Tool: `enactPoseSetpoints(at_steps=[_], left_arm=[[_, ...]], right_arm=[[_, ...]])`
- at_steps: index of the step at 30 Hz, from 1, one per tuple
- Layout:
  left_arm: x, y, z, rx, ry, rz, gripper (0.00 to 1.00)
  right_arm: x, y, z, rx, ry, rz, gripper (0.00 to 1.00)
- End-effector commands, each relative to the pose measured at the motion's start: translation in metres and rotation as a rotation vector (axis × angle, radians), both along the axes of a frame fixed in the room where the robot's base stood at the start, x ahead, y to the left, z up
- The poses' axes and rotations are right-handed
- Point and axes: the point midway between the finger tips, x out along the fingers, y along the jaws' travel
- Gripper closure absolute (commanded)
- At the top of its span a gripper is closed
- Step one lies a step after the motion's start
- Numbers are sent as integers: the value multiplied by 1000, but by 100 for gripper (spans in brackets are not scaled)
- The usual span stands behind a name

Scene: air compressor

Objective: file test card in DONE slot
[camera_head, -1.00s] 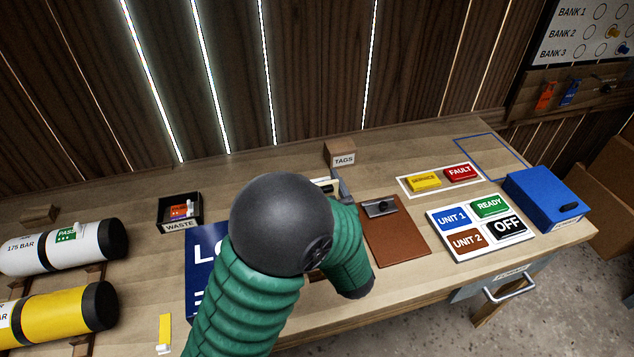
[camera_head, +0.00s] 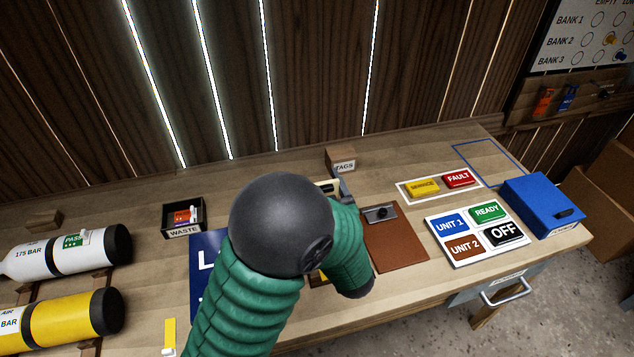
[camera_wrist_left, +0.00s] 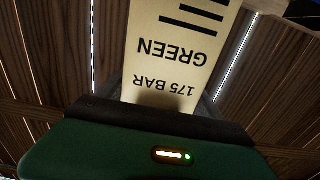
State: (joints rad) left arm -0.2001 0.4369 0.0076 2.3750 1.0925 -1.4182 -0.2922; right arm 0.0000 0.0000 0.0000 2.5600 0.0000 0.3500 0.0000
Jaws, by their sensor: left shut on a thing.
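A cream test card (camera_wrist_left: 178,55) with black bars and the words "GREEN" and "175 BAR" fills the middle of the left wrist view, its print upside down there. My left gripper (camera_wrist_left: 158,108) is shut on its lower end. In the head view my green left arm with its dark round joint covers the middle of the bench and hides most of the gripper. A small cream piece with dark marks (camera_head: 328,186) shows beyond the joint; I cannot tell whether it is the card. I cannot make out a slot marked DONE. My right gripper is not in view.
A WASTE box (camera_head: 184,217), a TAGS block (camera_head: 341,160), a brown clipboard (camera_head: 396,245), a label board (camera_head: 478,233) and a blue box (camera_head: 543,203) stand on the bench. White (camera_head: 60,254) and yellow (camera_head: 62,318) cylinders lie at left.

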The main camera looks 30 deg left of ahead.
Motion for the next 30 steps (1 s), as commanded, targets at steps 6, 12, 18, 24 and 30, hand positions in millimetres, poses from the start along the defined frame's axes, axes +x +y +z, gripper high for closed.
enactPoseSetpoints(at_steps=[6, 12, 18, 24, 30], left_arm=[[0, 0, 12, 0, 0, 0, 76], [0, -1, 2, 1, 1, 0, 76], [1, -5, -17, 0, 0, -1, 76], [1, -8, -29, -1, -1, 0, 76], [1, -8, -28, -1, -1, 0, 76]], right_arm=[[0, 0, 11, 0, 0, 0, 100], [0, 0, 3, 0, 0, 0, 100], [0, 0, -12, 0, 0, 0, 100], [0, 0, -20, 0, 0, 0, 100], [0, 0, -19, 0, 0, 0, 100]])
